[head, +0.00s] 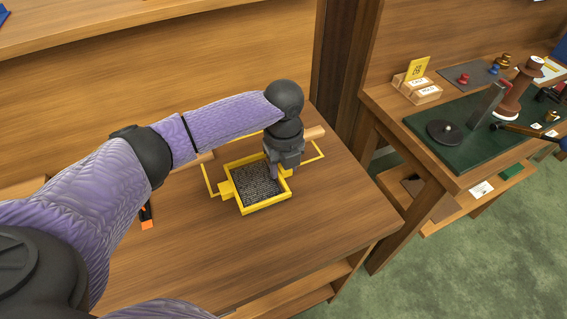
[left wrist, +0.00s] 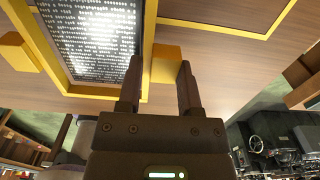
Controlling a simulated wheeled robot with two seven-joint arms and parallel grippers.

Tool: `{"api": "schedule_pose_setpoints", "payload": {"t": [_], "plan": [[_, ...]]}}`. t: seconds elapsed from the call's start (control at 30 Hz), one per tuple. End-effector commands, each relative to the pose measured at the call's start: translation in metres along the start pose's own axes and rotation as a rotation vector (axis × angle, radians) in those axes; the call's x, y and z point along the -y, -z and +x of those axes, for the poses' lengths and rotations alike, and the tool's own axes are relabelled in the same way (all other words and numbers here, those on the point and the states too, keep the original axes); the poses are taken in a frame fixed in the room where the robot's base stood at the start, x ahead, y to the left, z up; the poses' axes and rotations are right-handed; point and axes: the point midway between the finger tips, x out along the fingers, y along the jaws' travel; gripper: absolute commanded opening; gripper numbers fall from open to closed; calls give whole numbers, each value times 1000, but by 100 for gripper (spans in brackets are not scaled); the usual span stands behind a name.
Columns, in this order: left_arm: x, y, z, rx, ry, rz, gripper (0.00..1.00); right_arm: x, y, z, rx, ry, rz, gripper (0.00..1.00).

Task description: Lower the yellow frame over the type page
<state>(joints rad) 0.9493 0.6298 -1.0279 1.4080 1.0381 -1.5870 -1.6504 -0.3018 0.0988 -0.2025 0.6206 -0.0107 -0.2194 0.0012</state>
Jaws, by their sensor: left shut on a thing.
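The yellow frame (head: 278,205) is on the wooden table top, with a small yellow tab on its left and another at its right side. The dark grey type page (head: 258,184) shows inside the frame's walls. In the left wrist view the frame (left wrist: 148,30) borders the page's rows of pale letters (left wrist: 95,35). My left gripper (head: 284,172) is shut on the frame's right tab, and the tab (left wrist: 165,65) shows between the fingers in the left wrist view. I cannot tell whether the frame's underside touches the table. My right gripper is not in view.
A thin yellow outline (head: 208,178) lies behind the frame. A wooden handle-like piece (head: 315,132) shows beyond my gripper. A small orange-and-black object (head: 147,220) is at the left. A side bench with a green mat (head: 460,155) and tools stands at the right. The front of the table is clear.

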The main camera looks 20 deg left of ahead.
Motion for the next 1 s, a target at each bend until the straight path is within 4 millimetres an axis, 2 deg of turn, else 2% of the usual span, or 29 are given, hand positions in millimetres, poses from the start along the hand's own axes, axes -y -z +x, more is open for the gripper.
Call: {"api": "schedule_pose_setpoints", "payload": {"t": [0.43,0.47,0.63,0.87,0.93,1.0], "plan": [[0,0,6,-1,-1,0,0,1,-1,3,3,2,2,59],[0,0,6,0,0,0,52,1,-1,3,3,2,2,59],[0,0,5,0,0,0,87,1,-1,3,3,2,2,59],[0,0,4,0,0,0,87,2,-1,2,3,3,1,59],[0,0,-4,1,2,0,87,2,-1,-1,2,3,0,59],[0,0,-21,1,3,1,87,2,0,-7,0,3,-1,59]]}}
